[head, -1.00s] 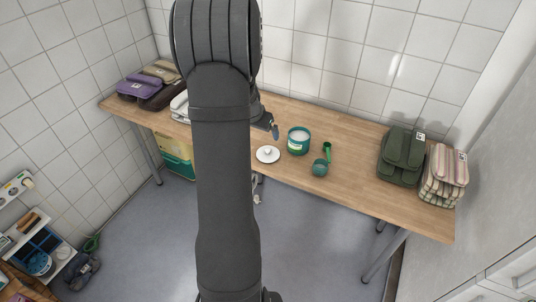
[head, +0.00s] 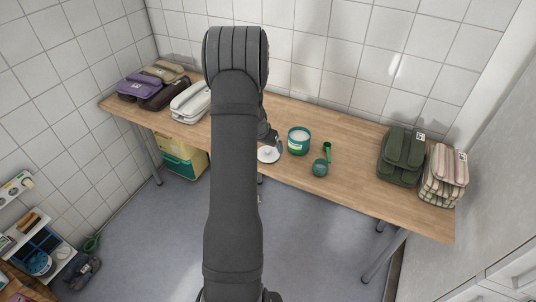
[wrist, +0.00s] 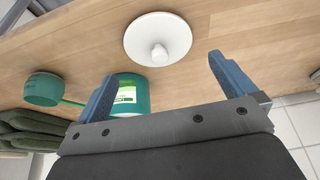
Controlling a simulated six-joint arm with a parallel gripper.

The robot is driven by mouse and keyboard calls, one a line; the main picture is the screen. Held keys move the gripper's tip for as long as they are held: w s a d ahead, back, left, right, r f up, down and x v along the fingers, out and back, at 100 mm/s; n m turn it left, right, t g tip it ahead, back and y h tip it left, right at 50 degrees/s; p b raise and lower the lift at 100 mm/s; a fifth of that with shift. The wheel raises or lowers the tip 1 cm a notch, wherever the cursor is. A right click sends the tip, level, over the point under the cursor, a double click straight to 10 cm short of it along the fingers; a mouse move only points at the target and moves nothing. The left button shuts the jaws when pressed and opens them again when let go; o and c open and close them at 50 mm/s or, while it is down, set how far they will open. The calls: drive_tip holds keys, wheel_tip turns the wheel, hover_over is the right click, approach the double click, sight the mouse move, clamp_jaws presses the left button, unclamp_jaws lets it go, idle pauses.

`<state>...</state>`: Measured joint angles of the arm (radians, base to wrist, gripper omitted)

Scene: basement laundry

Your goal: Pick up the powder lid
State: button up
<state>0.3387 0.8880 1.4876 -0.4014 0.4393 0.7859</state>
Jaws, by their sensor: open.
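The powder lid (head: 268,155) is a white disc with a small knob, lying flat on the wooden table near its front edge. In the wrist view the lid (wrist: 143,38) shows whole, knob towards me, just beyond my fingertips and between their lines. My gripper (wrist: 164,75) is open and empty, with its two blue fingers apart. In the head view my gripper (head: 274,144) is partly hidden by my arm and is close by the lid, on its far side. The green powder tub (head: 299,141) stands open, right of the lid, with white powder inside.
A green scoop (head: 320,168) lies right of the tub. Folded green (head: 401,157) and striped (head: 444,175) cloth stacks are at the table's right end. White (head: 189,102) and purple (head: 138,89) stacks are at the left. The table (head: 356,178) is clear between scoop and green stack.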

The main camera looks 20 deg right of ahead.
sight(268, 149)
drive_tip(key=shift+x, duration=2.55)
drive_tip(key=c, duration=0.8)
